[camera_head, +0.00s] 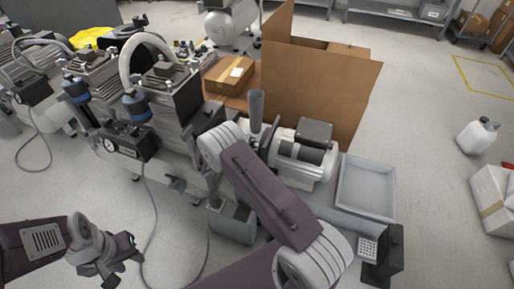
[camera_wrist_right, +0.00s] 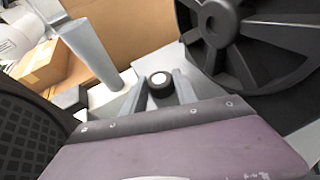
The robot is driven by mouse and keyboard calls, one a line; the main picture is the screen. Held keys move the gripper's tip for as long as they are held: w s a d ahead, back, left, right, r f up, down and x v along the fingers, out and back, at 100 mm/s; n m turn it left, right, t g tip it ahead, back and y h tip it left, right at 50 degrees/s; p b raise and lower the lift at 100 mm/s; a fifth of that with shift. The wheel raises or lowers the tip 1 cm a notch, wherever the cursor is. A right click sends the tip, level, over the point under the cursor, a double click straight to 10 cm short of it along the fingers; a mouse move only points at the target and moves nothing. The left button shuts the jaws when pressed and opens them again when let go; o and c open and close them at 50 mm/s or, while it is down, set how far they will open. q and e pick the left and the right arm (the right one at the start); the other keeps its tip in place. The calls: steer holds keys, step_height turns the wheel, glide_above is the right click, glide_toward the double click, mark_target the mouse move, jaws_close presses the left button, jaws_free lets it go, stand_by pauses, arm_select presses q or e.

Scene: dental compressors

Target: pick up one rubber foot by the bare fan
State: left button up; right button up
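In the right wrist view a small black rubber foot (camera_wrist_right: 160,88) with a pale round centre sits between the two grey fingers of my right gripper (camera_wrist_right: 160,84). The fingers flank it closely; I cannot tell if they press on it. A big black spoked fan (camera_wrist_right: 213,22) is just beyond, at the upper right. In the head view my right arm reaches over the bench and its fingertips are hidden. My left gripper (camera_head: 108,272) hangs low at the bottom left, away from the bench; its opening is unclear.
A grey post (camera_wrist_right: 90,52) stands left of the foot; it also shows in the head view (camera_head: 257,108). A motor unit (camera_head: 300,160) and an empty grey tray (camera_head: 366,190) are to the right. Cardboard boxes (camera_head: 325,85) stand behind. Compressors (camera_head: 165,90) line the left.

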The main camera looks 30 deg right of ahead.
jaws_close()
step_height(320, 180, up, 28)
steer(key=p, duration=1.3)
